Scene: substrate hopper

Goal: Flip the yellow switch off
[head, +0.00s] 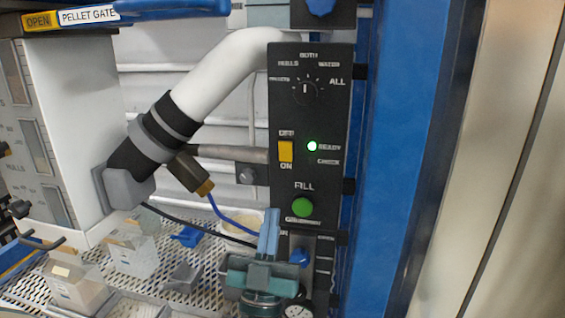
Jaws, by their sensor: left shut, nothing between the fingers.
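The yellow switch (286,151) is a small upright rocker on a black control panel (330,185). OFF is printed above it and ON below it. I cannot tell which end is pressed in. A green light (312,146) glows beside it at READY. My left gripper (270,213) is teal and blue, in front of the panel's lower left part. Its fingers are shut, empty and point up, with the tips below the switch and left of the green button. The gripper appears apart from the switch. My right gripper is out of view.
A selector dial (305,88) sits above the switch and a green FILL button (303,207) below it. A white pipe (215,75) and a grey tube stand left of the panel. A blue post (395,160) stands right. Clear boxes (75,285) are lower left.

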